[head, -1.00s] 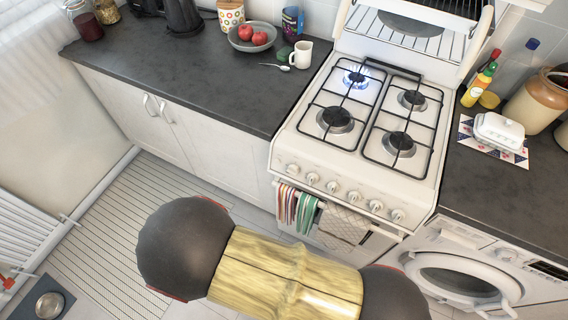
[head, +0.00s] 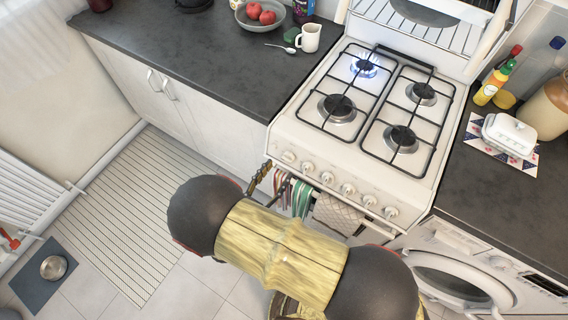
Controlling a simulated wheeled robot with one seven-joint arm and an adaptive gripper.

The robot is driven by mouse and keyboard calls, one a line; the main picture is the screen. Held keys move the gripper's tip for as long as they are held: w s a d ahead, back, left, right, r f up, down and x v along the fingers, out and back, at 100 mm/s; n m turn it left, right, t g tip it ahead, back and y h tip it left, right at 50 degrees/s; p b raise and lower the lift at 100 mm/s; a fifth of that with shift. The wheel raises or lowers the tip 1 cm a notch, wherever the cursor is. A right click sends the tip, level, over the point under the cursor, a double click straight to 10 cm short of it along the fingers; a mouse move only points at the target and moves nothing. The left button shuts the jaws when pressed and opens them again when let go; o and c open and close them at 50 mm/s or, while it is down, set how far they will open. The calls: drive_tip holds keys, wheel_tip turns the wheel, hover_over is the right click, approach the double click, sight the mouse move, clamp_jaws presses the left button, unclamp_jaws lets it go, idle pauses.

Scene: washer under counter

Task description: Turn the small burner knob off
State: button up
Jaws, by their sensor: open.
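The white stove (head: 400,181) has a row of several knobs along its front panel, from the leftmost knob (head: 288,156) to the rightmost knob (head: 391,212). A blue flame burns on the back left burner (head: 363,68); the other burners show no flame. I cannot tell from the markings which knob serves which burner. My gripper (head: 270,181) is partly visible in front of the stove's left end, just below and left of the leftmost knob. Its fingers are open and look empty. My arm hides the rest of it, and I see no contact with a knob.
Striped towels (head: 301,198) and a patterned cloth (head: 337,215) hang below the knobs. A washer (head: 455,275) stands at the lower right. The dark counter (head: 200,65) holds a fruit bowl (head: 258,29) and white mug (head: 310,38).

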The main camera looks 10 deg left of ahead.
sight(288, 158)
drive_tip(key=x, duration=0.4)
drive_tip(key=shift+w+b, duration=0.2)
drive_tip(key=shift+b, duration=0.15)
drive_tip(key=c, duration=0.4)
drive_tip(key=c, duration=0.7)
drive_tip(key=shift+c, duration=0.3)
